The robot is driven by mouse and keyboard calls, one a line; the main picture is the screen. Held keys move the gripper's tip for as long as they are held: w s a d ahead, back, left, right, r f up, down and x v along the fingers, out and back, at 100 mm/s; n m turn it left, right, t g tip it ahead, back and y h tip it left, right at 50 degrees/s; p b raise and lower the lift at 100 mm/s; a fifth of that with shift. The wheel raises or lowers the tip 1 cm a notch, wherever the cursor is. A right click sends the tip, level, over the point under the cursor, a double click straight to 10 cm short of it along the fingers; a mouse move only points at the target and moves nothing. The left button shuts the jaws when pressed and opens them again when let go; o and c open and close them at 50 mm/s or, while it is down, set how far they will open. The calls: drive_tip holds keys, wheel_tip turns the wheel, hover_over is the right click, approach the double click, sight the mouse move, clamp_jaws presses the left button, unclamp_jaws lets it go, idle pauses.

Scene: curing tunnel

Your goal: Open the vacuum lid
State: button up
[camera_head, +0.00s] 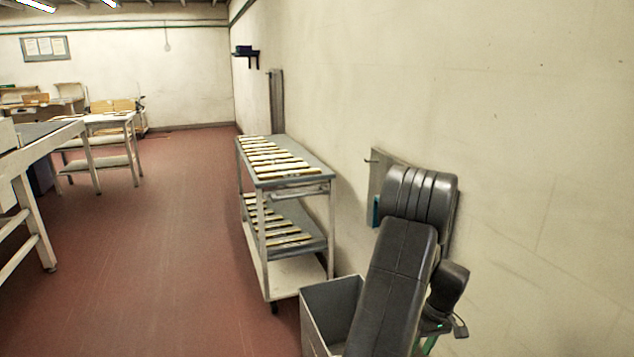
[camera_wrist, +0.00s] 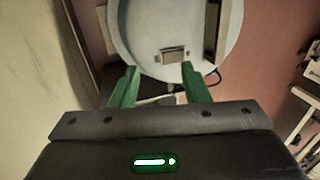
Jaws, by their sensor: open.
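A pale, round-edged object (camera_wrist: 172,22) fills the top middle of the wrist view. It looks like the vacuum or its lid, but I cannot tell which part this is. A small metal plate or latch (camera_wrist: 174,54) sits on it near its lower edge. My gripper (camera_wrist: 159,72) is open, with its green fingers apart and nothing between them. The fingertips overlap the lower edge of the round object in the picture; I cannot tell whether they touch it. In the head view I cannot make out the vacuum, and my dark arm covers the lower right.
A trolley (camera_head: 315,182) with two shelves of strips stands by the right wall. A grey open bin (camera_head: 327,304) stands in front of it, partly behind my arm. Tables (camera_head: 118,118) stand at the left and back. The red floor (camera_head: 175,240) between is clear.

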drive_tip(key=s+a+f+h+b, duration=0.1)
drive_tip(key=a+f+b, duration=0.1)
drive_tip(key=a+f, duration=0.1)
drive_tip(key=s+a+f+b, duration=0.2)
drive_tip(key=a+f, duration=0.1)
drive_tip(key=a, duration=0.3)
drive_tip(key=s+a+f+t+h+b, duration=0.1)
drive_tip(key=s+a+f+b, duration=0.1)
drive_tip(key=a+f+b, duration=0.1)
drive_tip(key=shift+a+h, duration=0.3)
drive_tip(key=shift+a, duration=0.6)
drive_tip(key=shift+a+r, duration=0.15)
wheel_tip(320, 180, up, 8)
drive_tip(key=shift+f+p, duration=0.2)
drive_tip(key=shift+p, duration=0.65)
drive_tip(key=shift+r, duration=0.75)
